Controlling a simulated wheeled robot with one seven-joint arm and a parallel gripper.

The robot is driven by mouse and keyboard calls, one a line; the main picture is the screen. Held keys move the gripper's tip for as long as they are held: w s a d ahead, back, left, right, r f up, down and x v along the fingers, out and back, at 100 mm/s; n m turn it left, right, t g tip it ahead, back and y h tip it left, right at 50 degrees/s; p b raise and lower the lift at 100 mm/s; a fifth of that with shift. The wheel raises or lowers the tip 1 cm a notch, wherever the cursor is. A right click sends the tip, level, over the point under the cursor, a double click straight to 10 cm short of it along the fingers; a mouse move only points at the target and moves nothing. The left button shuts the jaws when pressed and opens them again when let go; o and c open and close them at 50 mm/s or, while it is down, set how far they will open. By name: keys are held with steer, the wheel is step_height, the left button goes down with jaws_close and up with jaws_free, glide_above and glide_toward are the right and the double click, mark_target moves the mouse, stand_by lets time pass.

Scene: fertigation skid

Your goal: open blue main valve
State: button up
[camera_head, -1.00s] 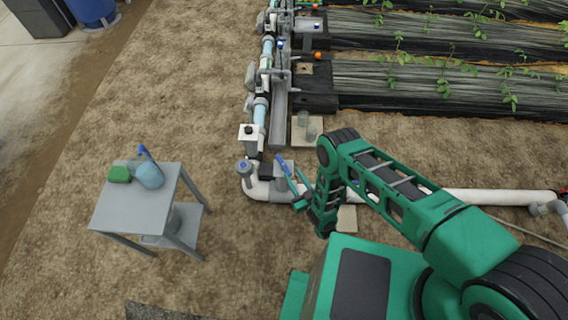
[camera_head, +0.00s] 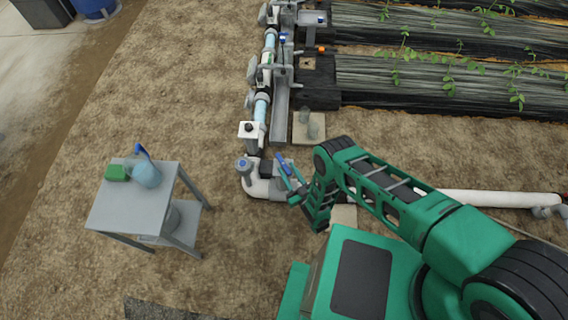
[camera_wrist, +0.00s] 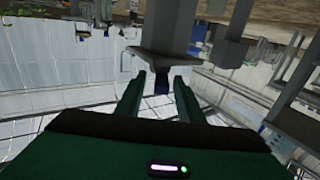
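The blue valve handle (camera_head: 284,162) sits on the grey valve on the white pipe, left of my arm in the head view. My gripper (camera_head: 291,180) is right at it, with its green fingers pointing toward the valve. The head view partly hides the handle's lower end behind the gripper.
A grey side table (camera_head: 130,205) with a green sponge (camera_head: 116,172) and a blue spray bottle (camera_head: 146,172) stands at the left. A grey riser with a blue top (camera_head: 243,165) stands close left of the valve. The white pipe (camera_head: 480,197) runs right. Bare soil lies between.

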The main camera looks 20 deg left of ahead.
mark_target(283, 163)
steer(key=shift+x, duration=2.25)
jaws_close()
